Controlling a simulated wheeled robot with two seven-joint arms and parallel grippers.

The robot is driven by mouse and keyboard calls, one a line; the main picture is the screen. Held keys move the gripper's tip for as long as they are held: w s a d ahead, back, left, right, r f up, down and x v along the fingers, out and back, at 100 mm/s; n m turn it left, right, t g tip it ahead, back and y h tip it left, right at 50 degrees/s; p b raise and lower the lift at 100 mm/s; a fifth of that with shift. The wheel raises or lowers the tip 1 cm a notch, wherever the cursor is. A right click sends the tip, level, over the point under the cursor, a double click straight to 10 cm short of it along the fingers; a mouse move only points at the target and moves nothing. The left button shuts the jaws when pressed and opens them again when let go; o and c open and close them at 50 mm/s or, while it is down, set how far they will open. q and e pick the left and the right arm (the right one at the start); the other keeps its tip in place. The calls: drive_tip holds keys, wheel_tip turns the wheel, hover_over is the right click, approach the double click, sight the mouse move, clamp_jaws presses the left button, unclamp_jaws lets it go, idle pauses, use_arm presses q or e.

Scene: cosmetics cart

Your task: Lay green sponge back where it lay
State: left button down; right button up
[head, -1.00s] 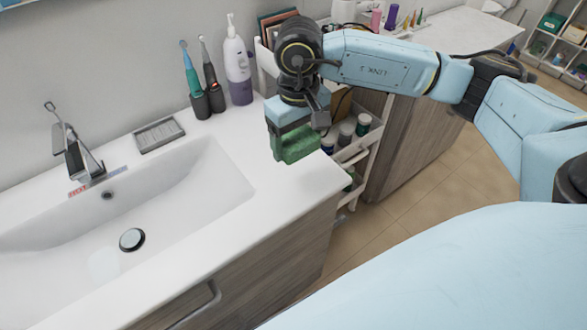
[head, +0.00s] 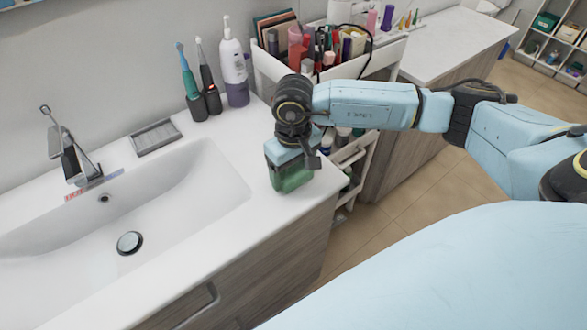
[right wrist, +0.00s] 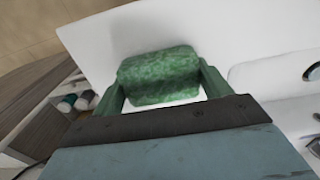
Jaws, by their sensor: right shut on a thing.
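The green sponge (head: 290,178) is between the fingers of my right gripper (head: 287,175), low over the right end of the white sink counter (head: 225,135). In the right wrist view the sponge (right wrist: 158,75) shows rough and green, with a green finger of my right gripper (right wrist: 160,95) at each side. The gripper is shut on it. I cannot tell whether the sponge's underside touches the counter. My left gripper is not in view.
The basin (head: 180,190) lies to the left of the sponge. Two electric toothbrushes (head: 202,85) and a white and purple bottle (head: 234,70) stand behind. A white cosmetics cart (head: 270,65) stands close to the counter's right end. The counter around the sponge is bare.

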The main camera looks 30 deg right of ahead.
sight(294, 170)
drive_tip(key=o, duration=0.4)
drive_tip(key=shift+f, duration=0.15)
drive_tip(key=o, duration=0.5)
drive_tip(key=shift+r, duration=0.45)
wheel_tip(294, 170, up, 12)
drive_tip(key=shift+f, duration=0.2)
drive_tip(key=shift+s+f, duration=0.1)
